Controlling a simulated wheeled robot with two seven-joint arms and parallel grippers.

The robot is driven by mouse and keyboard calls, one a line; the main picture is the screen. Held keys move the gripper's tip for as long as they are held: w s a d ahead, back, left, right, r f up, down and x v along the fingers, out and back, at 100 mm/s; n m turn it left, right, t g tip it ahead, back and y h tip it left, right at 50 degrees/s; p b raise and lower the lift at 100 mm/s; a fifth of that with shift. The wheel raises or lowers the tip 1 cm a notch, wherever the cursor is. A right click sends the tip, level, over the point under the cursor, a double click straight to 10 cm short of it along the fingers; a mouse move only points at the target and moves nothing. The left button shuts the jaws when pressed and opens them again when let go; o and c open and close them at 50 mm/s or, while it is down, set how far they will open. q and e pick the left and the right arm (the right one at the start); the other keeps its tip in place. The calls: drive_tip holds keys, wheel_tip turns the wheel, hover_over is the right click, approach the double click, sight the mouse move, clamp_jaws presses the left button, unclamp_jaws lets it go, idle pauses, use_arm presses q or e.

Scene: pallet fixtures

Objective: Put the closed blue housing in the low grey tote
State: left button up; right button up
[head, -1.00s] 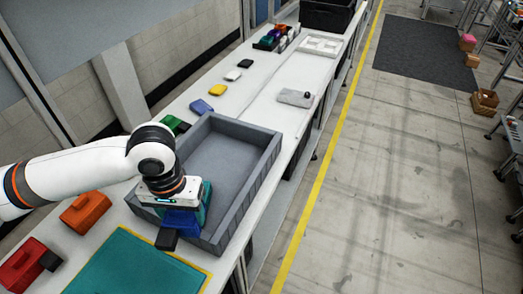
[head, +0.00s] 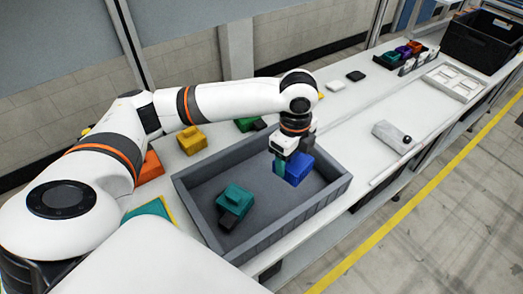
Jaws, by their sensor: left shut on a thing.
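The blue housing (head: 299,169) is held by my left gripper (head: 286,163), which is shut on it. It is over the right part of the low grey tote (head: 262,240), inside the outline of its walls. I cannot tell whether it touches the tote floor, and the gripper hides part of it. A teal housing (head: 235,199) with a dark piece (head: 229,222) at its near side lies in the left part of the tote. My right gripper is not in view.
A yellow housing (head: 191,140), a green one (head: 246,124) and an orange one (head: 150,167) lie behind or left of the tote. A black crate (head: 482,40) stands at the far right.

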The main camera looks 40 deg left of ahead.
use_arm(q)
drive_tip(key=w+m, duration=0.1)
drive_tip(key=m, duration=0.3)
drive_tip(key=w+a+m, duration=0.1)
drive_tip(key=m, duration=0.1)
drive_tip(key=shift+w, duration=0.3)
drive_tip(key=m, duration=0.3)
drive_tip(key=w+a+m, duration=0.1)
drive_tip(key=shift+f+p, duration=0.15)
drive_tip(key=shift+p, duration=0.2)
drive_tip(key=f+m, duration=0.2)
drive_tip(key=f, duration=0.1)
drive_tip(key=w+f+m+p, duration=0.1)
drive_tip(key=f+m, duration=0.1)
drive_tip(key=f, duration=0.1)
drive_tip(key=a+f+m+p, duration=0.1)
drive_tip(key=f+m, duration=0.1)
drive_tip(key=f, duration=0.1)
drive_tip(key=shift+w+f, duration=0.25)
drive_tip(key=shift+f, duration=0.05)
drive_tip(key=shift+w+f, duration=0.1)
drive_tip(key=shift+f, duration=0.35)
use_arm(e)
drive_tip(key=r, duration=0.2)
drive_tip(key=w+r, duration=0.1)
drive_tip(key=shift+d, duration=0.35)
use_arm(q)
drive_tip(key=shift+f, duration=0.1)
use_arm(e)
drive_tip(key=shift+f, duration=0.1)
